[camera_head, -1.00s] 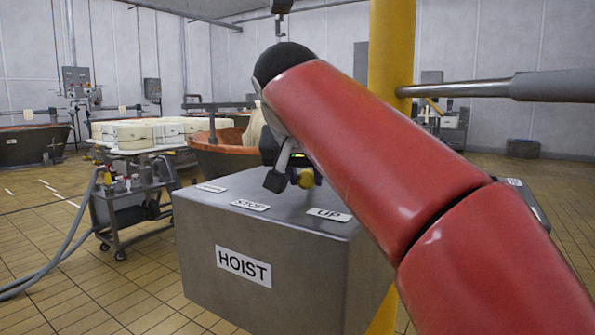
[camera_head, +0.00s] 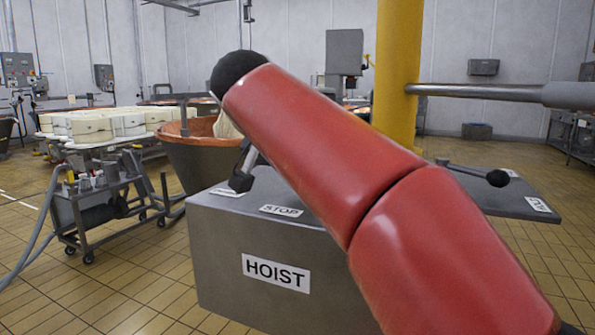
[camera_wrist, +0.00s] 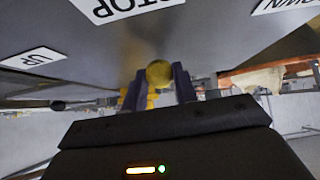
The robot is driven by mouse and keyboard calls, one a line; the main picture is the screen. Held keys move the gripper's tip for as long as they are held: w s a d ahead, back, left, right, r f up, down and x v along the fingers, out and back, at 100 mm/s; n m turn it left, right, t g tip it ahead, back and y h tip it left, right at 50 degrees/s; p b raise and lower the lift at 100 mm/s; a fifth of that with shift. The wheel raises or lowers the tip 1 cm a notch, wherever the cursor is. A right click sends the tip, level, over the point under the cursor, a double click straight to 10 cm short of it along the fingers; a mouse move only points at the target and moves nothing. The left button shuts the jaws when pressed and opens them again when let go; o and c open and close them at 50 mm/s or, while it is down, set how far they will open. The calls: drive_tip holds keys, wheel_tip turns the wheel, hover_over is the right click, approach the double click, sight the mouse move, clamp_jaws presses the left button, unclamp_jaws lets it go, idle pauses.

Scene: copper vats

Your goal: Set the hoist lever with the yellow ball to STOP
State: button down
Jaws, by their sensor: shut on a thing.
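The grey HOIST box (camera_head: 262,240) stands in front of me in the head view. Its top carries a STOP label (camera_head: 281,210) and a paler label at the left, too slanted to read there. In the wrist view, the yellow ball (camera_wrist: 159,73) of the lever sits between the fingers of my gripper (camera_wrist: 159,84), which is shut on it. The ball is near the STOP label (camera_wrist: 120,8), between UP (camera_wrist: 35,57) at left and DOWN (camera_wrist: 285,4) at right. In the head view my arm hides the ball and the UP label; part of my gripper (camera_head: 243,178) shows.
A second control top (camera_head: 490,203) with a black-ball lever (camera_head: 497,178) lies right of my arm. A yellow post (camera_head: 399,80) with a grey rail stands behind.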

drive_tip(key=shift+r, duration=0.1)
drive_tip(key=c, duration=1.1)
unclamp_jaws()
drive_tip(key=p+v, duration=0.1)
drive_tip(key=v, duration=0.6)
drive_tip(key=shift+s+a+r, duration=0.1)
drive_tip(key=shift+s+r, duration=0.1)
drive_tip(key=shift+s, duration=0.1)
